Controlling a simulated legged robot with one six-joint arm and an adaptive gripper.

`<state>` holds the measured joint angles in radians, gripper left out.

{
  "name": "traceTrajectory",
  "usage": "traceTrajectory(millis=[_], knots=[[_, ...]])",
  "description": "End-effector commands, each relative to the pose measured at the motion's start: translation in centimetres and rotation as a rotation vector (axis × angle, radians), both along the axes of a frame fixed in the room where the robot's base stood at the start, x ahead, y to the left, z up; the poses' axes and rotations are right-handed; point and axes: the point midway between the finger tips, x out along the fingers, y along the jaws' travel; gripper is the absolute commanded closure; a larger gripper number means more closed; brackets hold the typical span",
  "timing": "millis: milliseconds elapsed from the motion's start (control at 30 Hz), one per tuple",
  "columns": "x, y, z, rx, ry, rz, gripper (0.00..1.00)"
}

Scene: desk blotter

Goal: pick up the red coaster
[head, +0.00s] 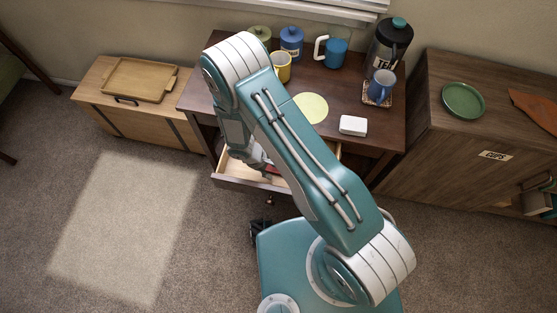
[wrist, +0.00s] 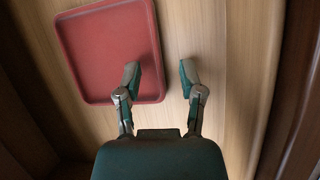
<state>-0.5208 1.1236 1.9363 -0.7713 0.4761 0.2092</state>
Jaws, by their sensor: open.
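The red coaster (wrist: 108,45) is a square with rounded corners and a raised rim. It lies flat on a pale wood surface in the wrist view, upper left. My gripper (wrist: 159,75) is open and empty. Its left finger overlaps the coaster's lower right part, and its right finger is over bare wood. The coaster's right edge falls between the fingers; whether they touch it I cannot tell. In the head view my gripper is down at the open drawer (head: 228,180), largely hidden by my arm. A small red patch shows there, too little to identify surely.
Drawer walls stand close around in the wrist view. The dark desk (head: 375,125) above holds a yellow round mat (head: 312,107), a white block (head: 353,125), mugs, canisters and a tea jar (head: 388,45). A wooden chest (head: 120,120) stands left, a cabinet (head: 440,130) right.

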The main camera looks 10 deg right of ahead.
Motion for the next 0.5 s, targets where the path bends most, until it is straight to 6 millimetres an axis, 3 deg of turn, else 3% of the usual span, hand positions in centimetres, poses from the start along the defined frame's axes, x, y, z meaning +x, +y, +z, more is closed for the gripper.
traceTrajectory(millis=[333,433,500], knots=[[-0.04,-0.42,-0.95,0.002,-0.001,-0.001,0.50],[-0.04,-0.38,-0.95,0.001,-0.001,-0.001,0.94],[-0.05,-0.35,-0.97,0.002,-0.001,0.000,1.00]])
